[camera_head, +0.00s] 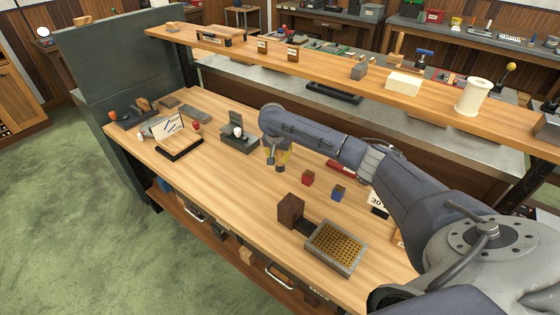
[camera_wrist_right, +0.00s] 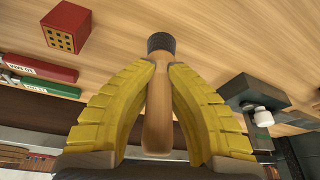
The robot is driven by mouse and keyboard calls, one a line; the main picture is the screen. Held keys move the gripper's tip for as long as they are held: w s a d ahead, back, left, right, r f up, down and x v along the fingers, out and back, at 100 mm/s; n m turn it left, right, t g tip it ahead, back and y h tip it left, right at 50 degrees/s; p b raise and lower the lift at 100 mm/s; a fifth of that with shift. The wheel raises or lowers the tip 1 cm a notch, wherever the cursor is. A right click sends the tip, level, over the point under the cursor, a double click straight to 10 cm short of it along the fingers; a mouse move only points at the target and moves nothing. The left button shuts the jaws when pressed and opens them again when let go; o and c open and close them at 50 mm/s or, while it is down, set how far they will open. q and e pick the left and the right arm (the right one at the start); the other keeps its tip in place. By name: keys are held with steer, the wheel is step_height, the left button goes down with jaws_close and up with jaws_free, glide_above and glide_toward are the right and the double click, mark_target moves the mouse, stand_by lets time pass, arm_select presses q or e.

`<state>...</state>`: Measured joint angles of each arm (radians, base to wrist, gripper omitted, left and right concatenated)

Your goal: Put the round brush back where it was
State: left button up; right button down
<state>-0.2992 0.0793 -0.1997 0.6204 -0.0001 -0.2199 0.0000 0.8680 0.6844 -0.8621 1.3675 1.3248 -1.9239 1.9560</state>
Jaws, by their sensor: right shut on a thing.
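The round brush has a wooden handle (camera_wrist_right: 157,105) and a dark round head (camera_wrist_right: 161,42) in the right wrist view. My right gripper (camera_wrist_right: 160,75) has its yellow ribbed fingers shut on the handle, and the head sticks out past the fingertips. In the head view my right gripper (camera_head: 277,156) is over the middle of the bench, with the dark brush head (camera_head: 280,168) below it. I cannot tell whether the head touches the wood. My left gripper is not in view.
A dark stand with a white knob (camera_head: 238,140) is left of the gripper. A red cube (camera_head: 308,177), a blue cube (camera_head: 338,193), a brown block (camera_head: 291,209) and a grid-topped tray (camera_head: 355,272) are to the right. A raised shelf (camera_head: 330,70) runs behind. Bare wood (camera_head: 225,190) lies in front.

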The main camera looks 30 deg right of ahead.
steer(key=shift+f, duration=1)
steer(key=shift+f, duration=0.15)
steer(key=c, duration=1.5)
jaws_free()
steer(key=v, duration=1.2)
